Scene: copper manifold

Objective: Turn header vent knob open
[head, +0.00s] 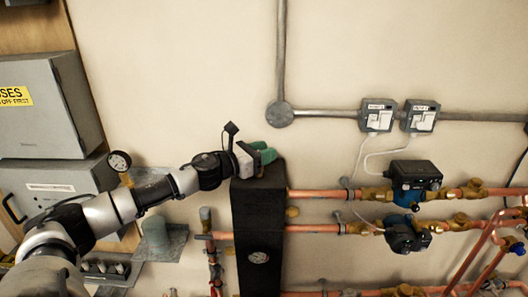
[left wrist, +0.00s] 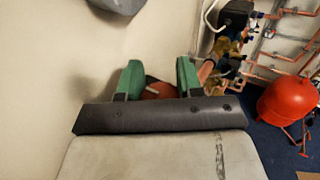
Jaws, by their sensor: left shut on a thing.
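My left gripper (head: 268,152) reaches in from the left to the top of the black header (head: 256,215). Its green fingers hide the header vent knob in the head view. In the left wrist view, the fingers (left wrist: 158,82) stand on either side of a reddish-brown piece, the header vent knob (left wrist: 157,90), with a short pale mark on it. The gripper is shut on this knob. The knob's lower part is hidden behind the dark gripper body, and its turn position cannot be told. My right gripper is not in view.
Copper pipes (head: 345,195) run right from the header to two pumps (head: 415,180). Grey boxes (head: 45,105) hang at the left. A red tank (left wrist: 288,108) stands on the blue floor.

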